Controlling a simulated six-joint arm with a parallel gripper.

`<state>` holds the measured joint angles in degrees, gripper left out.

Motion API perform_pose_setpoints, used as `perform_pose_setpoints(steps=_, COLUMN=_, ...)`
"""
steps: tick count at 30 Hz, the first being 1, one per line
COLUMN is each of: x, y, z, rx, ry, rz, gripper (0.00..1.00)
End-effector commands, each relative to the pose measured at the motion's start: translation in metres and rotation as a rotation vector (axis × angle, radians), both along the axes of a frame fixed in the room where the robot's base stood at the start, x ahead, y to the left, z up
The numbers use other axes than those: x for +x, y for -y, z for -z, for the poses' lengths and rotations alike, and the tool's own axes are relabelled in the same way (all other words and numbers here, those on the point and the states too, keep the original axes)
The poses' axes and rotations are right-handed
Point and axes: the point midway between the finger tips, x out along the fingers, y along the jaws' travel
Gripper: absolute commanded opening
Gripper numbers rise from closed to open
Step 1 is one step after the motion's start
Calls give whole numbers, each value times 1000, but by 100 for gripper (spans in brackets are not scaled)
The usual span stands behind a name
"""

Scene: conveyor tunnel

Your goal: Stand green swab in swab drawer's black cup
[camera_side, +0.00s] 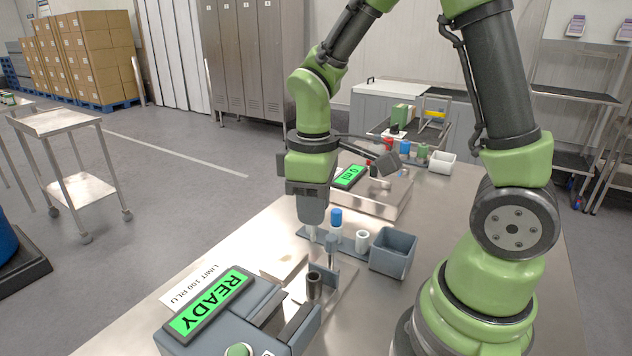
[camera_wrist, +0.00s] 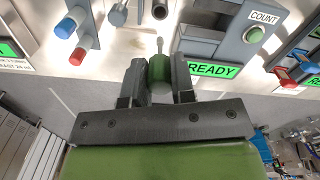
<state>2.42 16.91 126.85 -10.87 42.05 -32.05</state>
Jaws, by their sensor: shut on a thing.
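My gripper (camera_wrist: 157,82) is shut on the green swab (camera_wrist: 159,70). Its green body is between the fingers, and a thin pale stem points away from the gripper. In the side view my gripper (camera_side: 312,228) points down above the bench, and the swab's green part cannot be made out. The black cup (camera_side: 314,285) stands upright on the drawer (camera_side: 336,296) extending from the reader. In the wrist view a dark round cup (camera_wrist: 160,9) shows just beyond the stem tip; the swab appears apart from it.
The reader (camera_side: 232,310) with a READY screen stands in front. Behind the drawer are a blue-capped tube (camera_side: 336,217), a white cup (camera_side: 362,241) and a grey bin (camera_side: 392,252). A second station with a green screen (camera_side: 349,177) is farther back.

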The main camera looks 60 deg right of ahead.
Motion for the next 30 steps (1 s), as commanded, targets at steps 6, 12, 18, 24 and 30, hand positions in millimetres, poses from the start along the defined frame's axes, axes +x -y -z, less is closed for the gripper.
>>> perform_pose_setpoints(steps=6, x=0, y=0, z=18, rx=1, ry=-4, rz=1, gripper=0)
perform_pose_setpoints(steps=12, x=-1, y=0, z=41, rx=-1, ry=-5, rz=2, gripper=0)
perform_pose_setpoints(steps=18, x=0, y=0, z=57, rx=-1, ry=-3, rz=2, gripper=0)
perform_pose_setpoints(steps=24, x=0, y=1, z=61, rx=-1, ry=0, rz=2, gripper=0)
perform_pose_setpoints(steps=30, x=0, y=0, z=61, rx=-1, ry=0, rz=2, gripper=0)
